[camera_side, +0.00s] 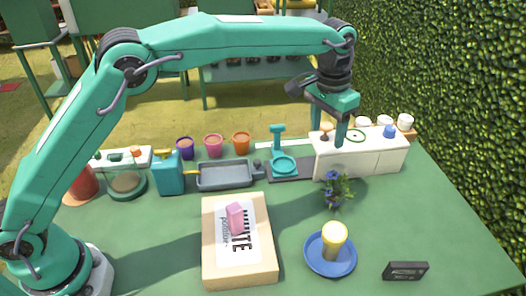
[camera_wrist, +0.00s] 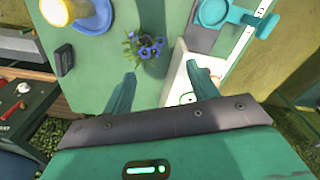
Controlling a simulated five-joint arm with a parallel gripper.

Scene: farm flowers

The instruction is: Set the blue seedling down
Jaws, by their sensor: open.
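The blue seedling (camera_side: 335,190), a small leafy plant with several blue flowers, stands on the green table in front of the white box. It also shows in the wrist view (camera_wrist: 146,48), beyond my fingertips and apart from them. My gripper (camera_side: 340,143) is open and empty, low over the white box (camera_side: 378,158), behind the seedling in the side view. In the wrist view my two fingers (camera_wrist: 161,72) are spread wide. The seedling's base is partly hidden by its leaves.
A blue plate (camera_side: 330,268) with a yellow-and-white cup (camera_side: 333,240) is in front of the seedling. A dark box (camera_side: 406,271) lies to its right. A teal scale (camera_side: 284,163) and grey tray (camera_side: 224,175) stand at the back.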

